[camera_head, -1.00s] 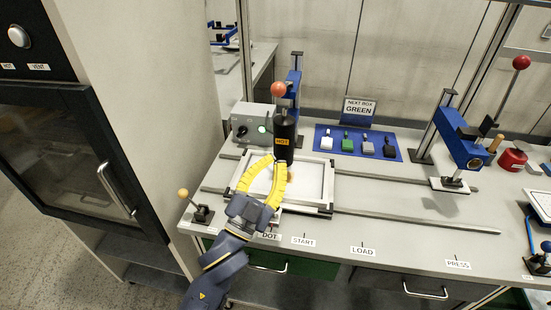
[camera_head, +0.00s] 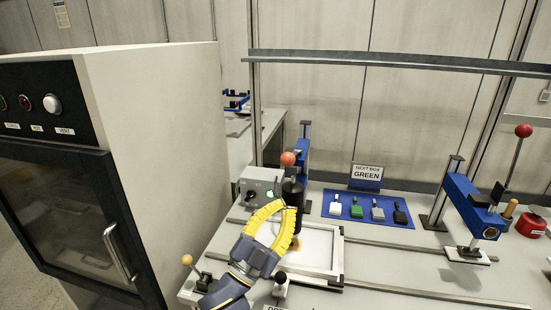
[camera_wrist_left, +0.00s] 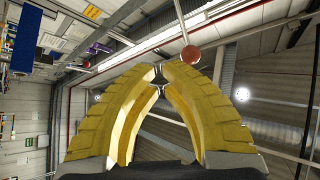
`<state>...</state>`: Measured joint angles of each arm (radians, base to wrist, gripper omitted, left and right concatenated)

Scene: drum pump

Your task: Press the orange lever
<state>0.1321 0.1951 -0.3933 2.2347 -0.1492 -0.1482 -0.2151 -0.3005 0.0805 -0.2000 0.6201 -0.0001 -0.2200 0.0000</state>
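The orange lever shows as an orange ball knob (camera_head: 288,158) above a dark cylinder (camera_head: 292,190) on a blue press stand (camera_head: 303,160). The ball also shows in the left wrist view (camera_wrist_left: 190,54), a little above and right of the fingertips and apart from them. My left gripper (camera_head: 288,204) has yellow curved fingers. Its tips come together with nothing seen between them, and they stand below the ball, in front of the cylinder. The gripper hides the lower part of the cylinder. My right gripper is not in view.
A grey box with a green light (camera_head: 259,187) stands left of the press. A white framed tray (camera_head: 338,262) lies at its foot. A blue mat (camera_head: 370,197) with several coloured blocks lies to the right. Another blue press (camera_head: 466,205) stands farther right. A tall cabinet (camera_head: 160,130) bounds the left.

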